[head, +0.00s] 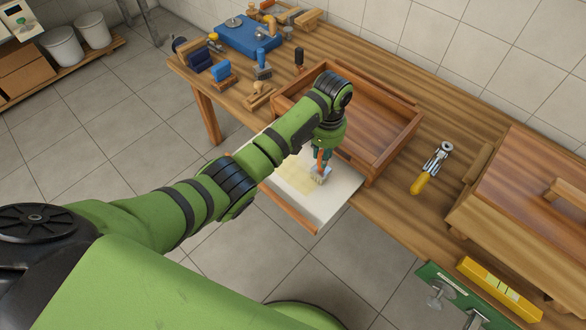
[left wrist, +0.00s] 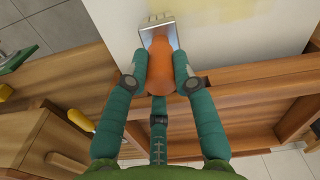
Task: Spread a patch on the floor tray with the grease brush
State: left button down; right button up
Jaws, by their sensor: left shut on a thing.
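My left gripper (head: 322,153) is shut on the orange handle of the grease brush (head: 319,176). In the left wrist view my left gripper (left wrist: 160,82) has one finger on each side of the brush handle (left wrist: 160,66); the metal ferrule points away. The brush head is at the white floor tray (head: 338,195), but I cannot tell for sure whether the bristles touch it. A pale yellow patch (head: 293,184) shows on the tray, left of the brush. The floor tray also fills the top of the left wrist view (left wrist: 235,40). My right gripper is out of view.
The tray juts from under an open wooden box (head: 375,125) on the bench. A yellow-handled tool (head: 422,182) lies to the right, near a lidded wooden box (head: 530,190). Brushes, a stamp and a blue case (head: 250,38) crowd the bench's far left.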

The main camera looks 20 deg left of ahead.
pick_arm(q)
jog(key=shift+f, duration=0.3)
jog(key=shift+f, duration=0.25)
dwell(0.4)
jog(key=w+a+r, duration=0.1)
jog(key=w+a, duration=0.1)
jog(key=a, duration=0.5)
jog(key=w+a+r, duration=0.1)
jog(key=w+a, duration=0.2)
jog(key=a, duration=0.5)
jog(key=shift+w+r, duration=0.15)
jog(key=shift+w, duration=0.1)
dwell(0.5)
jog(key=shift+r, duration=0.1)
notch_tip(320, 180, up, 5)
jog(key=p, duration=0.5)
dwell(0.6)
